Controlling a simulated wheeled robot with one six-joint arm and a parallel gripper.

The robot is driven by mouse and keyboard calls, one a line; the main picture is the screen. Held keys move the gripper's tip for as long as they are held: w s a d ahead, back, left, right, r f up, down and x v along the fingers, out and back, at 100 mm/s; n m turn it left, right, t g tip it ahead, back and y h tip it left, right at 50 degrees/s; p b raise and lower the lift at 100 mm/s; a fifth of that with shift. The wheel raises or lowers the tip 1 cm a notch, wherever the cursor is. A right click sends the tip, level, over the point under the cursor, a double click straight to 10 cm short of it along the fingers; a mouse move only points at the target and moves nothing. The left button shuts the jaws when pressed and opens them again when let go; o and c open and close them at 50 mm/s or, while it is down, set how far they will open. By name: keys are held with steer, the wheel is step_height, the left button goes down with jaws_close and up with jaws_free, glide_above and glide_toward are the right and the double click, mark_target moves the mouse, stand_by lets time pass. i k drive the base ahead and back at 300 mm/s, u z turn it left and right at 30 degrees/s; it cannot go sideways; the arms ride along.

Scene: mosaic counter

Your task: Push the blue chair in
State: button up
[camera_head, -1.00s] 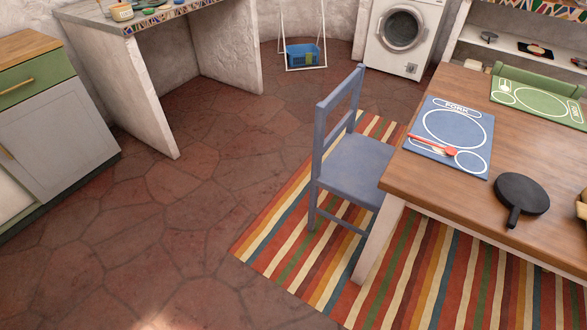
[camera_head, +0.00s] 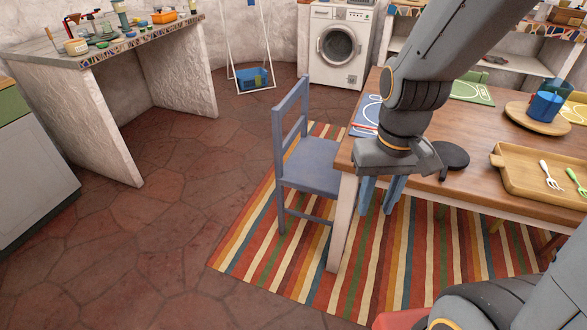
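The blue chair (camera_head: 308,167) stands upright at the left end of the wooden table (camera_head: 480,205). Its backrest (camera_head: 291,122) faces away from the table, and the seat's right edge is close to or just under the tabletop edge. My gripper (camera_head: 379,197) points down at the table's near left corner, right of the chair and apart from it. Its two blue fingers are spread with a gap between them, and nothing shows in it. My arm hides part of the blue placemat (camera_head: 366,112) and tabletop.
A striped rug (camera_head: 290,270) lies under chair and table. Stone floor (camera_head: 180,220) left of the chair is clear. The table holds a black pan (camera_head: 453,156), a wooden tray (camera_head: 515,184) and a blue cup (camera_head: 545,106). A white counter (camera_head: 115,125) stands at left, a washer (camera_head: 338,50) behind.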

mark_target(309, 169)
steer(key=u, duration=1.15)
steer(key=i, duration=4.25)
steer(key=z, duration=2.65)
steer(key=i, duration=1.15)
